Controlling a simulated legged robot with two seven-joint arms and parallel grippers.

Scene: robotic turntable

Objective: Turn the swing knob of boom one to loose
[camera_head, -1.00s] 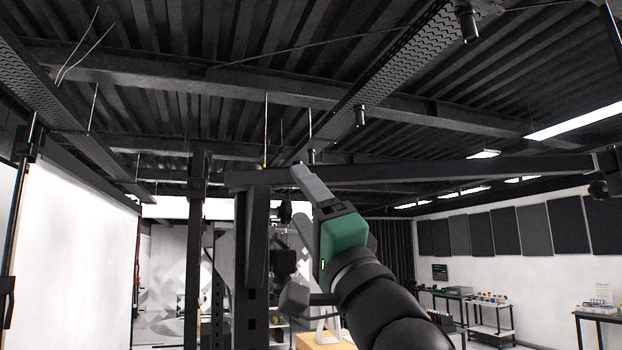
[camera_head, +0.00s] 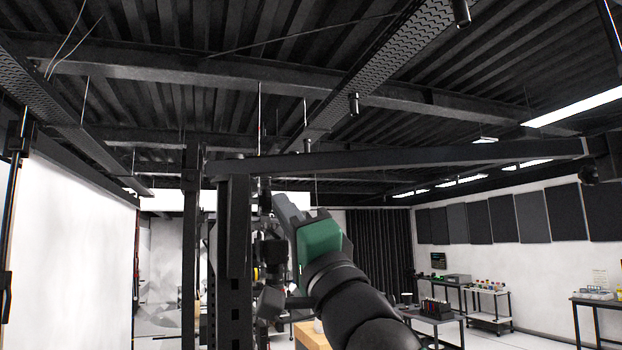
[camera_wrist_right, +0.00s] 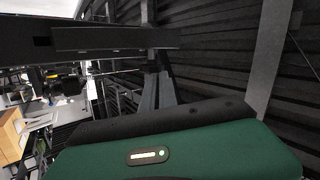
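A long dark boom (camera_head: 440,157) runs across the head view from the post (camera_head: 236,270) to the right. I cannot tell which boom it is. My right gripper (camera_head: 283,203) has a green body and grey fingers. It is under the boom, just right of the post, pointing up and left. In the right wrist view its two fingers (camera_wrist_right: 157,88) lie close together and look shut, with the dark beam (camera_wrist_right: 100,42) beyond the tips. I cannot make out the swing knob or anything between the fingers. My left gripper is not in view.
A second dark upright (camera_head: 190,250) stands left of the post. Dark clutter (camera_head: 268,255) hangs close beside the post and my fingers. Side tables (camera_head: 440,318) stand far right. Space right of my arm under the boom is open.

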